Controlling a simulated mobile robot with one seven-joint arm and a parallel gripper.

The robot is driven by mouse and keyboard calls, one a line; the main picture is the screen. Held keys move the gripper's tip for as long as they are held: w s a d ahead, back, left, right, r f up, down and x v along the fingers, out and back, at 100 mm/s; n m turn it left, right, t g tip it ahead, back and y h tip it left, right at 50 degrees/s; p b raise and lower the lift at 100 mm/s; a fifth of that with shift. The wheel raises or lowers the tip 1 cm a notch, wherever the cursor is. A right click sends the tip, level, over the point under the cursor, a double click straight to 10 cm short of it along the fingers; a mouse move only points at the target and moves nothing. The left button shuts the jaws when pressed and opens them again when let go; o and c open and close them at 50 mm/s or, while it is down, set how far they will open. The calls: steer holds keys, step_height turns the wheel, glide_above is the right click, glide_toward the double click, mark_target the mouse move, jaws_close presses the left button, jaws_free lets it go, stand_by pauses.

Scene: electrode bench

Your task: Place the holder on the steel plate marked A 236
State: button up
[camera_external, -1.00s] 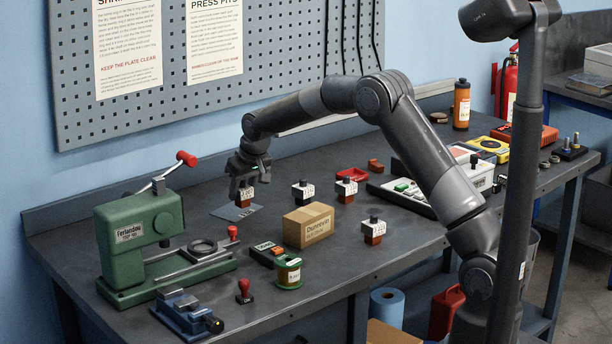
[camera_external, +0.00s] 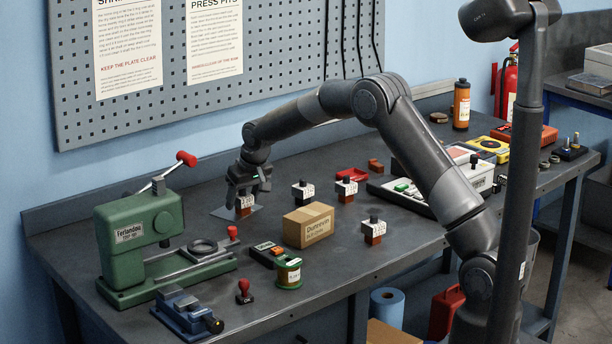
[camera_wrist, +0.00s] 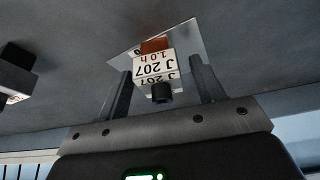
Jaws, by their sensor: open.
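A holder (camera_external: 244,203) with a white block, a red-brown lower part and a black knob is upright on a thin steel plate (camera_external: 222,212). In the wrist view the holder (camera_wrist: 156,69) reads "J 207, 1.0 h" and appears to rest on the plate (camera_wrist: 186,37). The plate's own marking is mostly hidden behind the holder and cannot be read. My gripper (camera_external: 246,193) is around the holder from above. In the wrist view its fingers (camera_wrist: 161,76) stand apart, with a gap on each side of the holder.
Similar holders stand to the right: one behind the cardboard box (camera_external: 308,226), one further right (camera_external: 346,189), one nearer the front edge (camera_external: 373,231). A green press (camera_external: 140,240) stands left. A green-rimmed spool (camera_external: 288,273) and red stamp (camera_external: 243,291) are in front.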

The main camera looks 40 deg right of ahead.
steer(key=s+d+r, duration=0.2)
steer(key=s+r, duration=1.4)
steer(key=r, duration=0.4)
steer(key=s+d+r, duration=0.1)
steer(key=s+r, duration=0.1)
steer(key=s, duration=0.4)
steer(key=s+d+r, duration=0.1)
steer(key=s+r, duration=0.1)
steer(key=s, duration=0.5)
steer(key=s+f, duration=0.2)
steer(key=s, duration=0.9)
steer(key=s+d+f+t, duration=0.1)
steer(key=s+f, duration=0.2)
steer(key=s, duration=0.8)
steer(key=shift+s+f, duration=0.15)
steer(key=shift+s, duration=0.15)
